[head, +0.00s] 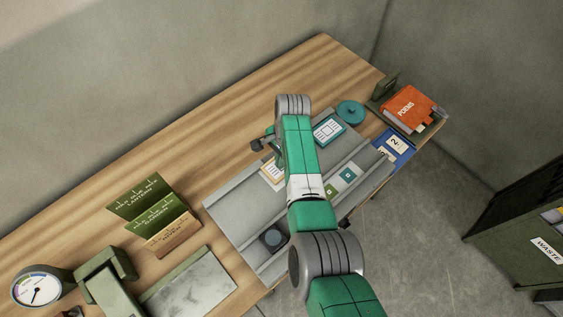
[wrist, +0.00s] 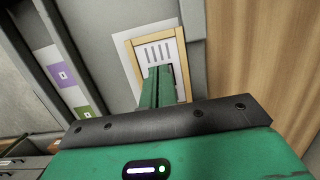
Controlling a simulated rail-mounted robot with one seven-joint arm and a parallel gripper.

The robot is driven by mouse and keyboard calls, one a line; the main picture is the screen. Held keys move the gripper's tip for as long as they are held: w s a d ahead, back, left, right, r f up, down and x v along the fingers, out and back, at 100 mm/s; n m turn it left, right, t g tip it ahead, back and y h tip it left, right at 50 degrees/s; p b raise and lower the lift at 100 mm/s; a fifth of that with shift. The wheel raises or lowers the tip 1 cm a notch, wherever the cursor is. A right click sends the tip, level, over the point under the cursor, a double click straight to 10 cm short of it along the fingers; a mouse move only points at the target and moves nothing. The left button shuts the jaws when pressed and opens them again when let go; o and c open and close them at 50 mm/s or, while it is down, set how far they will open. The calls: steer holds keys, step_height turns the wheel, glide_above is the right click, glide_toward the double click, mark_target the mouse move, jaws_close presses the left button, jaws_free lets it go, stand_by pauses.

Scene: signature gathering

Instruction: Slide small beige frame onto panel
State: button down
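The small beige frame (wrist: 131,66) surrounds a white card with dark vertical bars on the grey panel (wrist: 104,60) in the wrist view. In the head view part of the beige frame (head: 267,177) shows left of my arm, which hides the rest. My gripper (wrist: 164,72) has its two green fingers together, with only a thin dark line between them. The fingertips overlap the middle of the card, inside the frame's outline. Whether they touch the card or frame is not clear. In the head view my arm hides the fingertips.
A teal-framed card (head: 329,130) lies right of my arm. Small coloured tiles (head: 348,174) sit in a channel along the panel's front. A teal round object (head: 350,111), orange book (head: 408,107) and blue card (head: 397,150) are further right. Bare wood (head: 235,115) is behind the panel.

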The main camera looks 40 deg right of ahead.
steer(key=shift+s+d+f, duration=0.2)
steer(key=shift+s+f, duration=0.15)
steer(key=shift+f, duration=0.25)
steer(key=shift+d+r+p, duration=0.25)
steer(key=shift+r+p, duration=0.6)
steer(key=shift+r, duration=0.1)
steer(key=shift+s+d+f, duration=0.15)
steer(key=shift+s+d, duration=0.1)
steer(key=shift+s, duration=0.05)
steer(key=shift+r, duration=0.3)
steer(key=d+b, duration=0.6)
steer(key=d+f+b, duration=0.1)
steer(key=d+b, duration=0.3)
steer(key=shift+f, duration=0.1)
steer(key=shift+w+d+r+b, duration=0.1)
steer(key=shift+d+r+b, duration=0.1)
steer(key=shift+d+b, duration=0.7)
steer(key=shift+r+b, duration=0.45)
steer(key=shift+b, duration=0.25)
